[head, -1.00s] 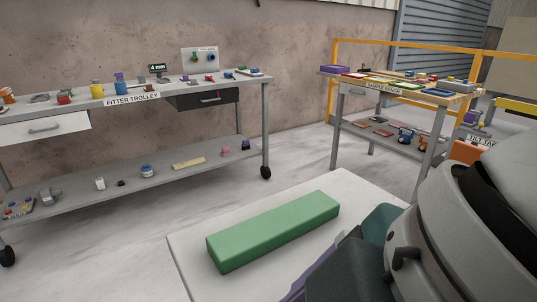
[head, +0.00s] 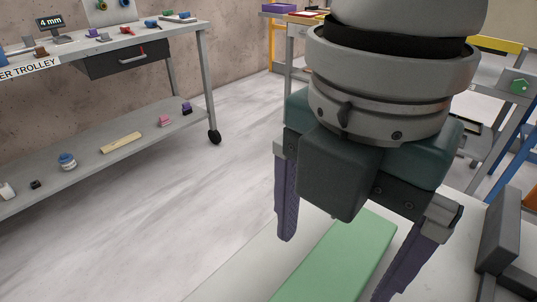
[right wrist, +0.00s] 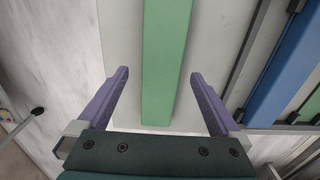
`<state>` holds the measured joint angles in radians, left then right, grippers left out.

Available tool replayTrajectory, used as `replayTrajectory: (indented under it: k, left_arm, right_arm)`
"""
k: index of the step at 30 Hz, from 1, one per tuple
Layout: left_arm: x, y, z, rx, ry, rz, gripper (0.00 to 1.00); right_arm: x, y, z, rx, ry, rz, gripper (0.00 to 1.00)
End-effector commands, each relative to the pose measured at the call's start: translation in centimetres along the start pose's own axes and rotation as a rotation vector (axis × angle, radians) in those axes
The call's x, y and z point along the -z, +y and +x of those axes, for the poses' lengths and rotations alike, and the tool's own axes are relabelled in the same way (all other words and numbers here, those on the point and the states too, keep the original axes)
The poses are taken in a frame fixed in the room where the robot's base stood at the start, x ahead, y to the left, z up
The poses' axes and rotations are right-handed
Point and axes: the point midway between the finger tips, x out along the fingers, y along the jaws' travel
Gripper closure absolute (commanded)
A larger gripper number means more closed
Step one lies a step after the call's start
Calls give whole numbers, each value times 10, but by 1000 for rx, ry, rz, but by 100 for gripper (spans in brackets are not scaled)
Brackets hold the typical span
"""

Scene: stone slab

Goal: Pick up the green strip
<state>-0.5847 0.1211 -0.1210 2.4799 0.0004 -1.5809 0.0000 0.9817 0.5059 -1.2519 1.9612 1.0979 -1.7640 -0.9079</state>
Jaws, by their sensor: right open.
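The green strip (head: 345,260) is a long rectangular block lying flat on the pale slab (head: 238,278). My right gripper (head: 336,268) points down above the strip, open and empty, with one purple finger on each side of it in the picture. In the right wrist view, the strip (right wrist: 166,60) runs lengthwise between the open fingers of my right gripper (right wrist: 160,73), with a gap on both sides. The strip's near end is cut off in the head view. I cannot tell the exact height of the fingertips above the slab. My left gripper is not in view.
A dark grey frame (head: 500,240) stands close to the slab's right side. A blue bar (right wrist: 288,70) shows to the right in the right wrist view. The fitter trolley (head: 110,150) is at the left, with clear floor (head: 235,190) between it and the slab.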

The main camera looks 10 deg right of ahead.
Motion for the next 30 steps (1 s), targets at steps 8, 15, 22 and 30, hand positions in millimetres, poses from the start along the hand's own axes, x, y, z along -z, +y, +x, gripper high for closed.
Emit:
replayTrajectory:
  k: [8, 15, 22, 30]
  left_arm:
    - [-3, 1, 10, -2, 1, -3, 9]
    - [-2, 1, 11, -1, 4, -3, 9]
    - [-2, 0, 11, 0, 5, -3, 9]
    - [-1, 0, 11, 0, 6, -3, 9]
  right_arm:
    - [14, -5, 42, 1, 1, 0, 0]
    - [13, -5, 51, -2, 1, 0, 0]
    - [13, -5, 51, -2, 0, 0, 14]
    - [13, -5, 51, -2, 0, 0, 44]
